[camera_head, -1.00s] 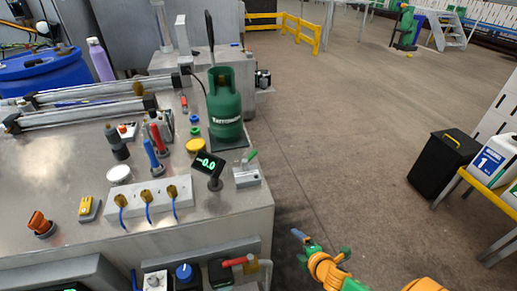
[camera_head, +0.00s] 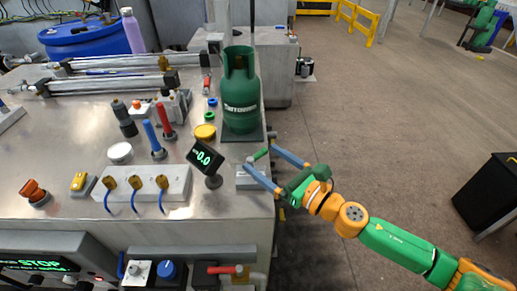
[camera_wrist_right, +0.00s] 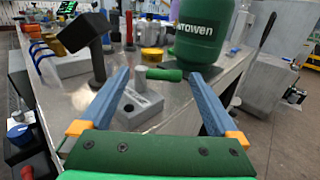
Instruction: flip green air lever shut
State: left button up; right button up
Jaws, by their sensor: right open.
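The green air lever (camera_head: 261,153) is a green grip on a small grey block (camera_head: 243,181) at the right edge of the steel bench. In the right wrist view the green lever (camera_wrist_right: 164,74) lies nearly level, pointing right from a short grey post above the block (camera_wrist_right: 141,104). My right gripper (camera_head: 260,157) is open, its blue fingers spread on either side of the lever. In the right wrist view the lever shows between the fingertips (camera_wrist_right: 158,73); I cannot tell whether they touch it. My left gripper is not in view.
A green gas cylinder (camera_head: 241,98) stands just behind the lever. A small display (camera_head: 205,157) on a post stands left of it, beside a white block with several blue hoses (camera_head: 150,182). A red-handled valve (camera_head: 223,269) is on the bench front. Open floor lies right.

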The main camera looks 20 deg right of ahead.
aim_at(260, 157)
jog(key=shift+p+x, duration=0.3)
jog(key=shift+x, duration=0.75)
jog(key=shift+w+a, duration=0.2)
jog(key=shift+w, duration=0.25)
jog(key=shift+c, duration=0.2)
